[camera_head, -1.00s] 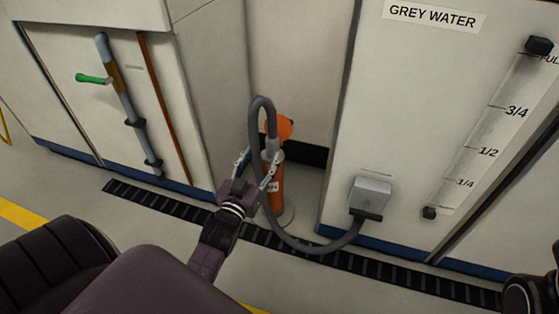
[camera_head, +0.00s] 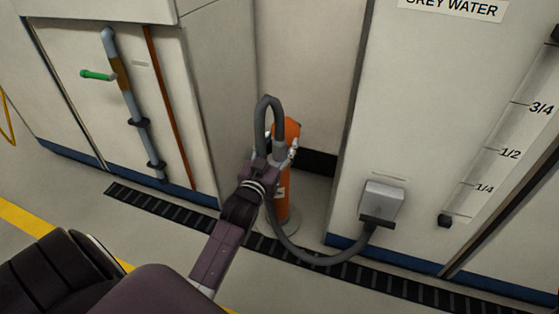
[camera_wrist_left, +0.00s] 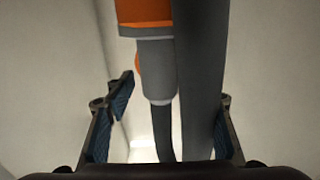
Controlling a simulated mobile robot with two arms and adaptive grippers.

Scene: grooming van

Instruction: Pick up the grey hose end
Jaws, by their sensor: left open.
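The grey hose end (camera_head: 279,149) is a light grey cuff on a dark grey hose (camera_head: 268,102), which loops over and points down at the orange post (camera_head: 282,205). My left gripper (camera_head: 275,153) is open at the cuff's height, partly hiding the post. In the left wrist view, the cuff (camera_wrist_left: 156,68) meets the orange part at the top. The open left gripper (camera_wrist_left: 172,95) has one finger on each side of the cuff and the nearer hose run (camera_wrist_left: 200,75). I cannot tell whether a finger touches either. My right gripper is not in view.
The hose runs low to a grey wall box (camera_head: 381,200) on the grey water cabinet (camera_head: 440,90). A cabinet with a blue-grey pipe (camera_head: 128,95) stands left. The post stands in a recess between them. A dark floor grate (camera_head: 165,208) runs along the front.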

